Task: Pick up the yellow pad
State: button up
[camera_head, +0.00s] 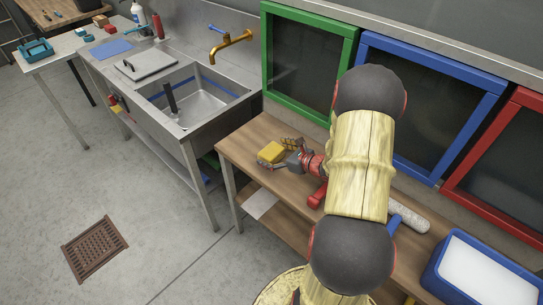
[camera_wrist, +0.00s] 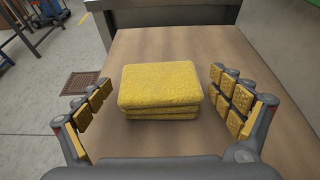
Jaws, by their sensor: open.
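The yellow pad (camera_wrist: 160,90) lies on the wooden table (camera_wrist: 160,45). In the wrist view it looks like a stack of several soft yellow layers. My gripper (camera_wrist: 157,105) is open, with one padded finger on the left of the pad and one on the right. There is a gap between each finger and the pad. In the head view the yellow pad (camera_head: 271,152) is near the left end of the table (camera_head: 240,145), and my gripper (camera_head: 283,157) is right at it. My arm hides part of the table there.
A steel sink (camera_head: 200,100) with a brass tap (camera_head: 230,43) stands left of the table. Green (camera_head: 265,60), blue (camera_head: 470,100) and red (camera_head: 475,165) frames stand behind. A blue tray (camera_head: 437,270), a white roller (camera_head: 408,215) and a red object (camera_head: 317,196) lie to the right.

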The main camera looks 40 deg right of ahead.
jog(key=shift+c, duration=0.8)
jog(key=c, duration=1.1)
jog(key=shift+r, duration=0.1)
